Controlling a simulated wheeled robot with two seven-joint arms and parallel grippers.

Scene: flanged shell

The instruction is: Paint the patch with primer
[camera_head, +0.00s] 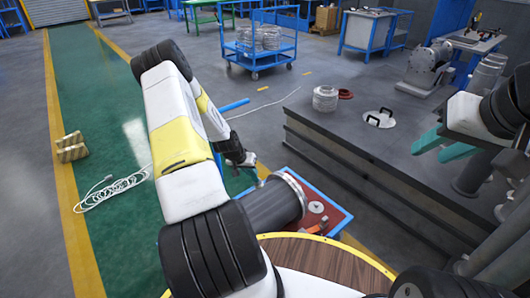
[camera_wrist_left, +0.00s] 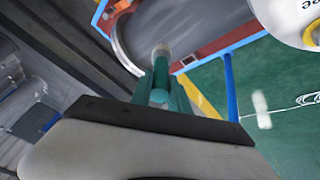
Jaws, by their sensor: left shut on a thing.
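The flanged shell (camera_head: 272,207) is a dark grey cylinder with a pale metal flange, lying on a blue-edged red cart (camera_head: 325,213). My left gripper (camera_head: 258,178) is beside the shell, near its far side. In the left wrist view its green fingers (camera_wrist_left: 160,88) are shut on a slim tool with a pale round tip (camera_wrist_left: 161,50), probably a brush. The tip appears close to the shell's flange (camera_wrist_left: 122,48); I cannot tell if they touch. No patch or primer can be made out clearly. My right gripper (camera_head: 428,153) is open and empty, above the dark platform.
A round wooden top (camera_head: 325,262) with a yellow rim is in front. An orange tool (camera_head: 310,229) lies on the cart. The dark platform (camera_head: 350,150) at right carries metal rings (camera_head: 325,98) and a white disc (camera_head: 379,119). A white cable (camera_head: 112,190) lies on the green floor.

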